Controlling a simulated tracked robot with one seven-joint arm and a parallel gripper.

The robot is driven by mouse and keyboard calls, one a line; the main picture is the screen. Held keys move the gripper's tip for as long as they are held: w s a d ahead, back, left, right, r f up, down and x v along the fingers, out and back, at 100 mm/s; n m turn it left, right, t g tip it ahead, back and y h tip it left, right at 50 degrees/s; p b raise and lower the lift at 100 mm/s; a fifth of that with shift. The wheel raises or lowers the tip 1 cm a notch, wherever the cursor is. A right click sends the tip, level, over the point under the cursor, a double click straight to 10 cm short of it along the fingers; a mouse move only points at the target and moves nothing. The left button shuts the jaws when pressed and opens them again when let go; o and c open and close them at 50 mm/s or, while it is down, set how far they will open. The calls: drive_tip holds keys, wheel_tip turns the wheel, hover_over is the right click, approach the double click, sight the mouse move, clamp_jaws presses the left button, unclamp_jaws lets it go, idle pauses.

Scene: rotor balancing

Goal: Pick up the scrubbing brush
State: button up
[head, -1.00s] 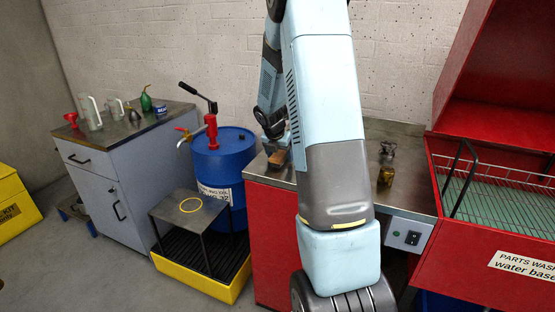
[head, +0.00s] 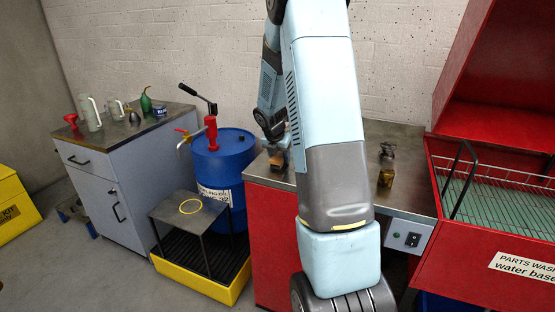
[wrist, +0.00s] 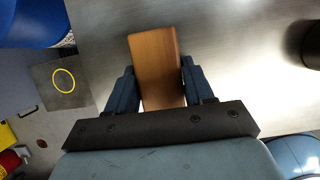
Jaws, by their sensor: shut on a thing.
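The scrubbing brush shows in the wrist view as a brown wooden block (wrist: 155,65) between the two dark blue fingers of my gripper (wrist: 154,88). The fingers are shut on its sides. Its bristles are not visible from above. In the head view the brush (head: 277,161) is a small brown shape over the left part of the red bench's steel top (head: 408,195), partly hidden by my arm. I cannot tell for sure whether it touches the bench top.
A small brass-coloured part (head: 386,177) and a dark metal part (head: 387,150) stand on the bench to the right. The red parts washer (head: 480,240) borders the bench on the right. A blue drum (head: 228,165) with a red pump stands left.

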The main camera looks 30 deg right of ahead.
sight(281, 155)
drive_tip(key=shift+r, duration=0.65)
drive_tip(key=r, duration=0.2)
drive_tip(key=shift+s+d+r, duration=0.1)
drive_tip(key=shift+s+r, duration=0.1)
drive_tip(key=shift+r, duration=0.15)
drive_tip(key=s+d+r, duration=0.3)
drive_tip(key=s+r, duration=0.6)
drive_tip(key=s, duration=0.4)
drive_tip(key=shift+d+r, duration=0.15)
drive_tip(key=shift+d, duration=0.05)
drive_tip(key=shift+s, duration=0.1)
